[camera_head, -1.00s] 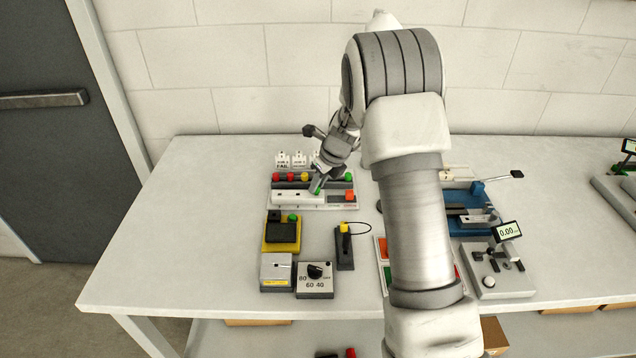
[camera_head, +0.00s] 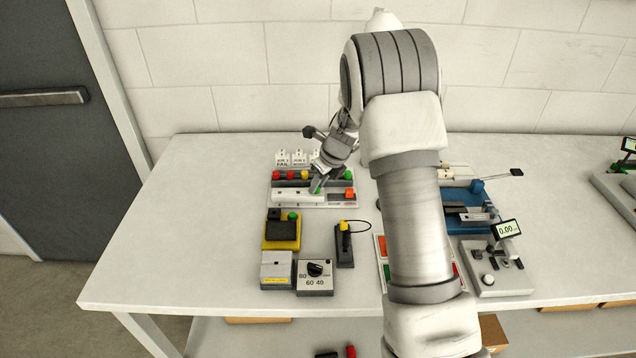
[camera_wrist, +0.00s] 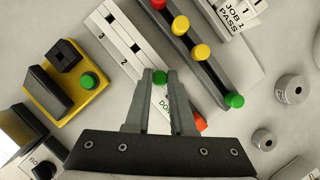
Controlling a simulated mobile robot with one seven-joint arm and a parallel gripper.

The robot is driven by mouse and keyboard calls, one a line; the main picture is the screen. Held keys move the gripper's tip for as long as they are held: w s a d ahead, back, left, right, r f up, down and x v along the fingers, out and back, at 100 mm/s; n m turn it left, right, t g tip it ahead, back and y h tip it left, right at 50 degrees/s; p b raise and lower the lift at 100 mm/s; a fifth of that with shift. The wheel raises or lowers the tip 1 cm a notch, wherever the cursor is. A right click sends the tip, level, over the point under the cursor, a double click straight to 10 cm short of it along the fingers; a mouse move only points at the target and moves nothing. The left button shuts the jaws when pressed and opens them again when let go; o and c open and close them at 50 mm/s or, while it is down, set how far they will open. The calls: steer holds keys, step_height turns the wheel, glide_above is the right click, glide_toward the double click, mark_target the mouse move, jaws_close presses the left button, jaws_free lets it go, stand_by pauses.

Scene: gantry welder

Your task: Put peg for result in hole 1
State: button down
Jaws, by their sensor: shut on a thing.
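My gripper (camera_wrist: 160,88) is shut on a green-headed peg (camera_wrist: 160,77), whose head shows between the fingertips. In the head view my gripper (camera_head: 318,184) is low over the white block, with a bit of green at its tips. The white block (camera_wrist: 113,32) has a row of small dark holes, and the marks 3 and 2 can be read. The peg is at the block's end past mark 2, near an orange button (camera_wrist: 200,122). Hole 1 is hidden by the fingers and peg; I cannot tell whether the peg is in it.
Beside the block is a dark rack (camera_wrist: 213,78) with red, yellow and green pegs. Job tags (camera_wrist: 236,12) stand behind it. A yellow device (camera_head: 282,235), a dial box (camera_head: 315,279) and a yellow-topped switch (camera_head: 344,245) are in front. Loose metal cylinders (camera_wrist: 292,90) lie at the right.

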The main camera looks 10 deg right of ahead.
steer(key=shift+f, duration=0.15)
steer(key=c, duration=0.7)
jaws_free()
steer(key=p+v, duration=0.2)
steer(key=v, duration=1.5)
steer(key=shift+r, duration=0.3)
